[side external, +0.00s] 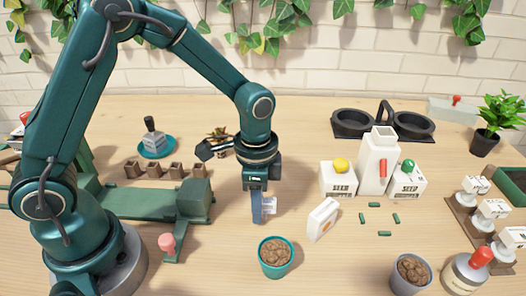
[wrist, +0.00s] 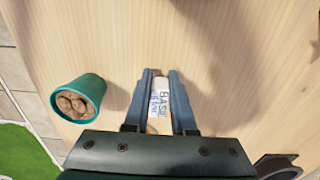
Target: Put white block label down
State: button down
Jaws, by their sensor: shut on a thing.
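The white block label (wrist: 160,103) lies between the two blue fingers of my gripper (wrist: 160,80) in the wrist view. It bears dark hand-lettered writing that I cannot read with certainty. My gripper is shut on it. In the side view my gripper (side external: 259,218) points down near the middle of the table, and the white label (side external: 270,206) sticks out to its right. I cannot tell whether the label touches the wood.
A teal pot of brown gravel (side external: 274,262) stands in front of my gripper; it also shows left in the wrist view (wrist: 78,98). A white packet (side external: 322,219) stands close on the right. A grey pot (side external: 410,274) and white seed boxes (side external: 338,180) are farther right.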

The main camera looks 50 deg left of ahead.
jog(key=c, duration=0.7)
grip_release()
jog(key=shift+f, duration=0.1)
jog(key=shift+c, duration=0.2)
notch_tip(320, 180, up, 11)
jog(key=shift+r, duration=0.1)
jog(key=s+a+r+n+t, duration=0.3)
jog(key=s+a+n+t, duration=0.2)
jog(key=s+n, duration=0.4)
jog(key=shift+s+r+t, duration=0.15)
jog(key=shift+s+t, duration=0.15)
jog(key=shift+s, duration=0.75)
jog(key=shift+a, duration=0.1)
